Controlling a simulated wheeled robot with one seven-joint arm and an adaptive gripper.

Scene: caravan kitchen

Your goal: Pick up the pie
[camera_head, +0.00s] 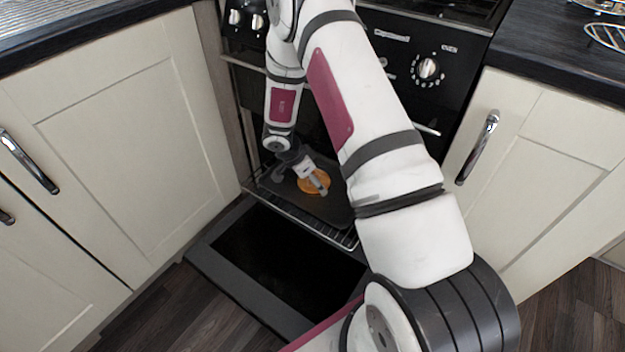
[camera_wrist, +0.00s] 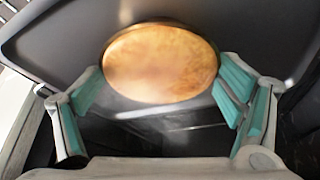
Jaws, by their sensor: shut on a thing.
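The pie (camera_head: 307,188) is round with a golden-brown top. It sits at the dark baking tray (camera_head: 335,212) in the open oven, and I cannot tell whether it is lifted clear of it. In the wrist view the pie (camera_wrist: 160,65) lies between the green-padded fingers of my gripper (camera_wrist: 160,95), one on each side against its rim. My gripper (camera_head: 316,181) is shut on the pie and partly hides it in the head view. The tray also shows in the wrist view (camera_wrist: 60,35).
The oven door (camera_head: 210,258) hangs open below the tray. A wire rack (camera_head: 345,238) juts out under the tray. Cream cupboards stand close on the left (camera_head: 120,140) and right (camera_head: 550,170). My arm hides part of the oven's right side.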

